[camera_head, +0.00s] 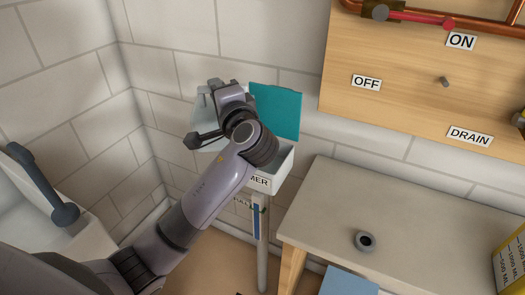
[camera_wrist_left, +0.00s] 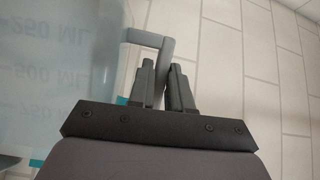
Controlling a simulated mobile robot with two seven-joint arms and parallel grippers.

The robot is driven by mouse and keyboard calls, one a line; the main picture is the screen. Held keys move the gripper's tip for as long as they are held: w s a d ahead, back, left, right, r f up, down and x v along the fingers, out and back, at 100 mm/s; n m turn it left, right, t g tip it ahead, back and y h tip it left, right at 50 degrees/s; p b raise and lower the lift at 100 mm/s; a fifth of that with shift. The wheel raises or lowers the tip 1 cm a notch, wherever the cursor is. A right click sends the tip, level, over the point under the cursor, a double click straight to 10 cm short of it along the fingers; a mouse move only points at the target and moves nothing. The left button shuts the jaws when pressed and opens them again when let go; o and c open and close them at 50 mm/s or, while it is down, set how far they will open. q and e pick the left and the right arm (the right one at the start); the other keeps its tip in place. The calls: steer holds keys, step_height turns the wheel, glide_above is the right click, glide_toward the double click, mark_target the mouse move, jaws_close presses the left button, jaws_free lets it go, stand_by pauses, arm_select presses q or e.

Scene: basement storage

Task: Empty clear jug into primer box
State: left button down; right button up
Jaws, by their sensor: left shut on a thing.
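The primer box (camera_head: 262,182) is white, with a label ending in "MER". It stands by the wall with its teal lid (camera_head: 275,110) raised at the back. My left gripper (camera_head: 228,92) is above the box's left part and hides much of it. The clear jug (camera_head: 203,108) is mostly hidden behind my gripper in the head view. In the left wrist view the jug (camera_wrist_left: 60,65) is pale and see-through, with flipped-looking ML marks. My left gripper (camera_wrist_left: 165,70) is shut on the jug's grey handle (camera_wrist_left: 148,38). Its contents and exact tilt cannot be told. My right gripper is not in view.
A bench (camera_head: 400,205) at the right holds a grey ring-like part (camera_head: 365,241) and a yellow marked container (camera_head: 511,262). A wooden panel (camera_head: 420,85) with pipes hangs above it. A white fixture with a dark lever (camera_head: 42,185) stands at the left.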

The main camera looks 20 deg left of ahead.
arm_select(q)
steer(key=shift+w+d+r+m+p, duration=0.3)
steer(key=shift+d+m+p, duration=0.1)
steer(key=shift+d+p, duration=0.15)
stand_by(0.4)
